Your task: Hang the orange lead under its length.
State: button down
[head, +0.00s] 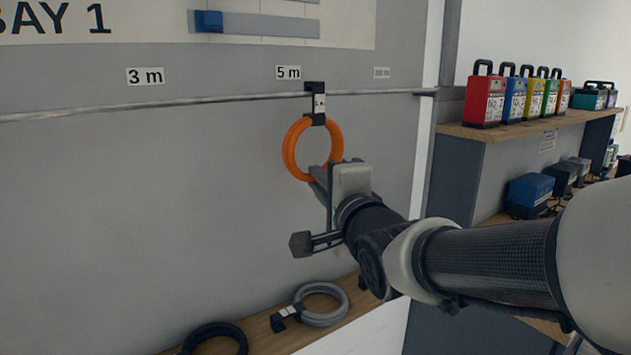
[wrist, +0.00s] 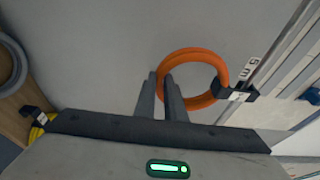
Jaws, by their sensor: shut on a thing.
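The orange lead (head: 290,150) is a coiled ring with a black hook clip (head: 314,118) at its top. The clip sits at the metal rail (head: 220,100), right under the "5 m" label (head: 288,72). Whether the clip bears the lead's weight cannot be told.
A "3 m" label (head: 146,76) is to the left, with bare rail beneath it. A grey coil (head: 325,305) and a black coil (head: 215,335) lie on the wooden shelf below. At right, a shelf (head: 500,131) holds several coloured battery packs.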

dwell(0.3)
jog(key=c, duration=1.8)
grip_release()
jog(key=shift+o, duration=0.3)
jog(key=shift+f, duration=0.15)
